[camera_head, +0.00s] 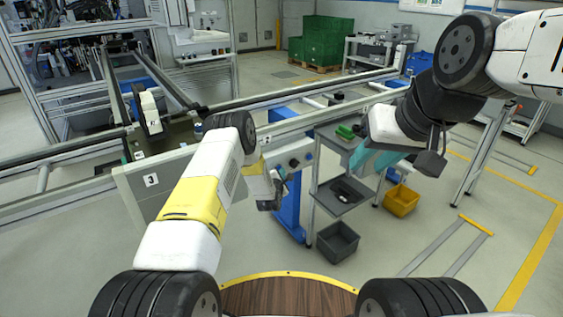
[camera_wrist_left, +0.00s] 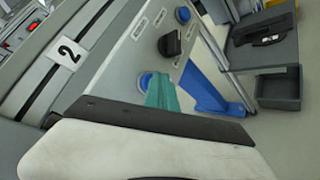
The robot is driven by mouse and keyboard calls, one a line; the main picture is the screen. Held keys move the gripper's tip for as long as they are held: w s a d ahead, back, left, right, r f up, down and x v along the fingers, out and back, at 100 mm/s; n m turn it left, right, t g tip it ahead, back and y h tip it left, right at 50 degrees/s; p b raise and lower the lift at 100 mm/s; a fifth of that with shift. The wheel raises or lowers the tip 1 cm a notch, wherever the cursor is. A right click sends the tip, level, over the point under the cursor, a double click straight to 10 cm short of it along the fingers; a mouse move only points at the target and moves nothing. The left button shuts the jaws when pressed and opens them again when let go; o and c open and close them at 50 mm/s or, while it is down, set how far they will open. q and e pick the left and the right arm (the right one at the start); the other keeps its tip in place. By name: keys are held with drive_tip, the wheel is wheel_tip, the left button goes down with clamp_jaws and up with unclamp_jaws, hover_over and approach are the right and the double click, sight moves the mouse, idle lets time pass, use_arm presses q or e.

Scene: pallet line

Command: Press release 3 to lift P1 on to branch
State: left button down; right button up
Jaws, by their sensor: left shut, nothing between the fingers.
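My left gripper (camera_head: 280,175) is at the grey control panel (camera_head: 297,150) on the front of the line. In the left wrist view its teal fingers (camera_wrist_left: 162,92) are closed together and empty, overlapping the lower edge of a blue button (camera_wrist_left: 145,80); I cannot tell whether they touch it. A black knob (camera_wrist_left: 173,43) and another blue button (camera_wrist_left: 183,14) are on the same panel; their labels are too small to read. A white part (camera_head: 150,112) stands on the conveyor at left; I cannot tell whether it is on P1. My right gripper (camera_head: 375,160) is teal, its fingers partly hidden.
A sign "3" (camera_head: 151,181) is on the line's front plate; a sign "2" (camera_wrist_left: 65,52) shows in the left wrist view. A shelf cart (camera_head: 343,195) stands right of the panel, with a dark bin (camera_head: 338,242) and a yellow bin (camera_head: 401,200).

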use_arm(q)
drive_tip(key=shift+a, duration=0.1)
idle(0.5)
drive_tip(key=shift+s+d, duration=0.5)
drive_tip(key=shift+s, duration=0.2)
